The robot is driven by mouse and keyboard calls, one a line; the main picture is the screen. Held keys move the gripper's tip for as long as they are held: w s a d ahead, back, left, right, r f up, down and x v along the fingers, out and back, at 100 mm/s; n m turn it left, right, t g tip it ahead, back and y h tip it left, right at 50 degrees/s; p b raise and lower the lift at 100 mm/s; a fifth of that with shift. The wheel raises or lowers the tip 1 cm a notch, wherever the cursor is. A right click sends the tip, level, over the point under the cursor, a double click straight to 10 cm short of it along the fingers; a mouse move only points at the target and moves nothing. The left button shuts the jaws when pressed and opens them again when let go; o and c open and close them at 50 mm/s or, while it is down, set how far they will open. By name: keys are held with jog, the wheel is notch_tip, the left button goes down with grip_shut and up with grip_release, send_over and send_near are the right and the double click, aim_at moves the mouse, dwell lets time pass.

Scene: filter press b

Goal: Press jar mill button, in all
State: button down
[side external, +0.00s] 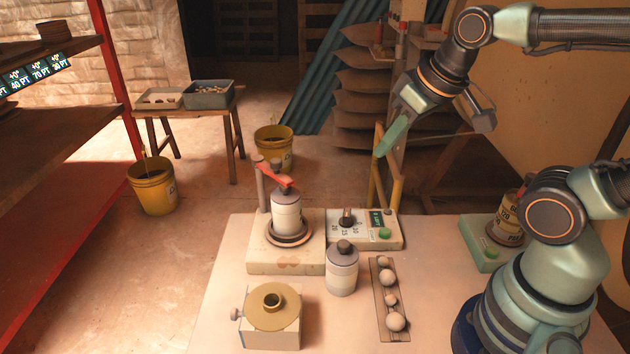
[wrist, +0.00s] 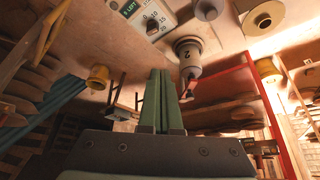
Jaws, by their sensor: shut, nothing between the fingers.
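The jar mill's control box (side external: 345,240) lies flat on the table, with a black dial (side external: 347,218), a small dark display and a round green button (side external: 384,234) at its front right corner. Its dial side also shows at the top of the wrist view (wrist: 170,12); I cannot make out the button there. A white jar (side external: 286,214) stands upright on the block left of the box, under a red clamp arm (side external: 273,173). My gripper (side external: 380,154) is shut and empty, in the air well above and behind the box. Its green fingers fill the middle of the wrist view (wrist: 162,74).
A second jar (side external: 342,270) with a black knob stands in front of the box, beside a rack of several balls (side external: 391,323). A block with a tan disc (side external: 272,322) sits front left. A green-based unit (side external: 488,250) holds a can at right. Air around my gripper is clear.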

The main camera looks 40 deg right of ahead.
notch_tip(320, 180, down, 2)
jog(key=d+m+g, duration=0.2)
jog(key=m+g, duration=0.1)
jog(key=m+g+y, duration=0.1)
jog(key=m+g, duration=0.7)
jog(key=g, duration=0.2)
send_over(384, 228)
notch_tip(384, 228, down, 8)
jog(key=shift+f, duration=0.15)
jog(key=shift+f, duration=4.35)
jog(key=shift+f, duration=0.45)
